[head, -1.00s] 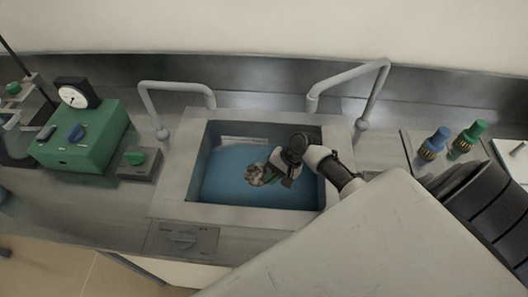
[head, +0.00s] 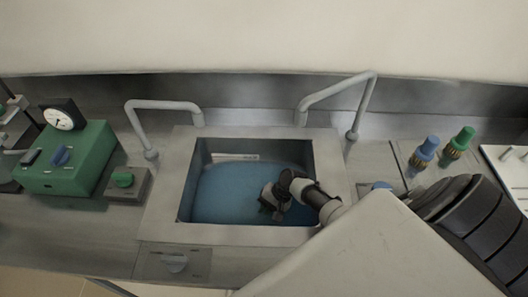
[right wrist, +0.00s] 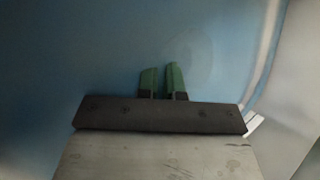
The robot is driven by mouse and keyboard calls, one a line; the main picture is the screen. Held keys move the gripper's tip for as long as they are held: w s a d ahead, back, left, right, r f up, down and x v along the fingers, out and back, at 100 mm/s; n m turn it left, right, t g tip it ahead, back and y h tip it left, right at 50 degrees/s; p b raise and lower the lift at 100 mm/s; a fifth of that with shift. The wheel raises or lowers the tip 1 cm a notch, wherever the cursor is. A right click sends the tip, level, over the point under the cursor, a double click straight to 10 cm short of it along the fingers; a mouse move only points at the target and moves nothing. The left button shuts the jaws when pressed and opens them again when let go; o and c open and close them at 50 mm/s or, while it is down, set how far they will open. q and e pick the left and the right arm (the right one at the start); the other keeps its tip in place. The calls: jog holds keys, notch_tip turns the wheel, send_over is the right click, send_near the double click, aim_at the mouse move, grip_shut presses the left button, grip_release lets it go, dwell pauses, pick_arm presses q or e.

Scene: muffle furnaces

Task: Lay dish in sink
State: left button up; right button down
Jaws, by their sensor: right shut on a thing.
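The sink (head: 160,210) is a square basin with a pale grey rim and a blue inside, set in the steel counter. My right gripper (head: 268,206) reaches down into the basin from the right, over its right half. In the right wrist view its green fingers (right wrist: 163,80) are close together with a narrow gap, against the blue basin. The gripper is shut on the dish, which is hard to see: only a faint round outline (right wrist: 205,60) shows by the fingertips, and the head view hides it. My left gripper is not in view.
Two grey taps (head: 163,106) (head: 340,88) stand at the back corners of the sink. A green device with a dial (head: 75,160) is at the left. Blue (head: 425,153) and green (head: 460,145) capped fittings stand right. The basin's left half is clear.

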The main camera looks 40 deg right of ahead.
jog(key=c, duration=1.7)
grip_release()
jog(key=shift+f, duration=0.1)
jog(key=shift+o, duration=0.8)
jog(key=shift+d+r, duration=0.1)
jog(key=shift+r, duration=0.15)
jog(key=v, duration=1.1)
jog(key=shift+s+d+r, duration=0.2)
jog(key=shift+d+r, duration=0.05)
jog(key=shift+r, duration=0.05)
